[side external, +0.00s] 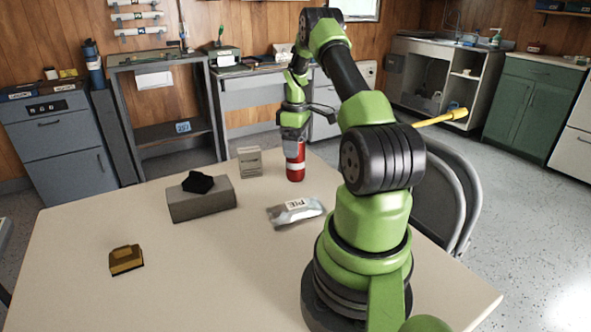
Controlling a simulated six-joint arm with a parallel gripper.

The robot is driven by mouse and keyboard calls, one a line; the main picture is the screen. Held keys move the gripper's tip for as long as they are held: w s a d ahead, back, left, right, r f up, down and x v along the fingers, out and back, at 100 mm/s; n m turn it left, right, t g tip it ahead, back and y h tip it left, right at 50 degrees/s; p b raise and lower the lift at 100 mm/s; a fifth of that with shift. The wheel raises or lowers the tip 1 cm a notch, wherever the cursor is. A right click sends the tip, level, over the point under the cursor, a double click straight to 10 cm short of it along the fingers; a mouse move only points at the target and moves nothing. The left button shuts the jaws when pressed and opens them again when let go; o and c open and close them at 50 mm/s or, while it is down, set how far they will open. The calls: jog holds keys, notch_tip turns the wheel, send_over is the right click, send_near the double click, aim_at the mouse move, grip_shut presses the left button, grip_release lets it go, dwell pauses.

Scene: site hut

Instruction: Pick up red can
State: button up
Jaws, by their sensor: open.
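The red can (295,172) stands upright near the far edge of the table, with a pale band near its bottom. My gripper (294,144) points down directly over the can, at its top. The jaws are open. The fingertips are small in this view, and I cannot tell whether they reach around the can's upper part or touch it.
A small beige box (249,162) stands just left of the can. A grey block (201,201) with a black lump (198,182) on it is further left. A silver PIE packet (295,211) lies in front of the can. A yellow-brown object (126,260) sits front left. The table (215,285) is clear at front centre.

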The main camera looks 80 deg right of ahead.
jog(key=shift+f, duration=0.7)
jog(key=c, duration=1.2)
